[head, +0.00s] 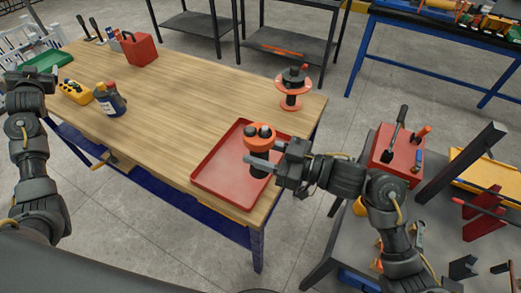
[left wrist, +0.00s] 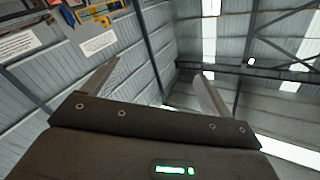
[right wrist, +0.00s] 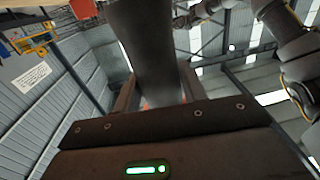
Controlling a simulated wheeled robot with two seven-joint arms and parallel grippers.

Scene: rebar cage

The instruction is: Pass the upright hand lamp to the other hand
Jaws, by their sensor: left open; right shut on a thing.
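The hand lamp (head: 260,134) has an orange head and a black body, and it stands upright over the red tray (head: 212,178). My right gripper (head: 262,157) is shut on its black body. I cannot tell whether its base touches the tray. In the right wrist view the dark lamp body (right wrist: 145,45) fills the space between the fingers. My left gripper (head: 20,75) is open and empty at the far left, well apart from the lamp. Its two spread fingers show in the left wrist view (left wrist: 155,90) with nothing between them.
On the wooden table (head: 180,95) stand an orange-and-black reel (head: 292,92), a dark bottle (head: 110,100), a yellow box (head: 75,92) and a red container (head: 139,50). A grey cart with a red toolbox (head: 396,150) is at right. The table's middle is clear.

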